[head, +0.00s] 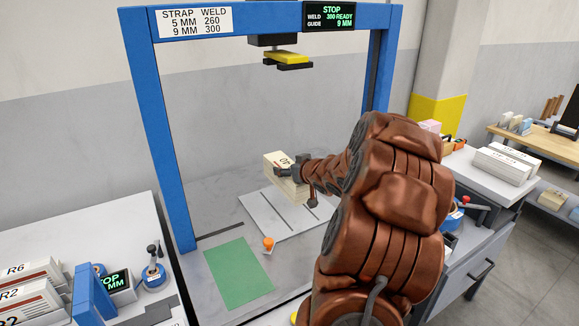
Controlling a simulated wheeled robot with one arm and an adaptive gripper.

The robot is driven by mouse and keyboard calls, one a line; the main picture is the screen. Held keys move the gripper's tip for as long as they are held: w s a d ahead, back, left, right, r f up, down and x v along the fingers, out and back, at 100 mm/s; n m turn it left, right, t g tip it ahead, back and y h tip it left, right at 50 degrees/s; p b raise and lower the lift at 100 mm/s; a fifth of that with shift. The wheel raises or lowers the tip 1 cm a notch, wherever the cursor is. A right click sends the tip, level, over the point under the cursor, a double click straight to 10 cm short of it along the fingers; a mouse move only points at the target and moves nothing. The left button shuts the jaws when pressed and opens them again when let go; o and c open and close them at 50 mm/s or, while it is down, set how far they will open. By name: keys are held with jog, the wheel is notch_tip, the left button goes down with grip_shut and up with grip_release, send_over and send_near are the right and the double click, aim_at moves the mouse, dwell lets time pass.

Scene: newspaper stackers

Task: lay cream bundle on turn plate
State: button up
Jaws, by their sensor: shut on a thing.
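The cream bundle (274,161) is a block of cream sheets with dark marking on its top. My gripper (290,172) is shut on it from the right, and my brown arm reaches in from the lower right. The bundle is over a pale grey slotted plate (262,214), which looks like the turn plate, inside the blue frame. I cannot tell whether the bundle touches the plate. The gripper and arm hide the bundle's right side and part of the plate.
A blue portal frame (160,130) stands around the work surface, with a yellow and black head (288,58) hanging above. A green mat (238,273) and an orange knob (268,242) are in front of the plate. Side benches hold labelled bundles (30,302) and white blocks (502,163).

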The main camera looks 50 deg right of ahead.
aim_at(305, 194)
jog(key=shift+d+f+b, duration=0.1)
jog(key=shift+f+b, duration=1.95)
jog(key=shift+f, duration=1.2)
jog(key=shift+f+b, duration=0.35)
jog(key=shift+f, duration=0.25)
jog(key=o, duration=1.5)
jog(key=shift+c, duration=0.2)
jog(key=o, duration=0.4)
jog(key=shift+o, duration=0.2)
jog(key=shift+f, duration=0.1)
jog(key=shift+s, duration=0.1)
jog(key=v, duration=1.2)
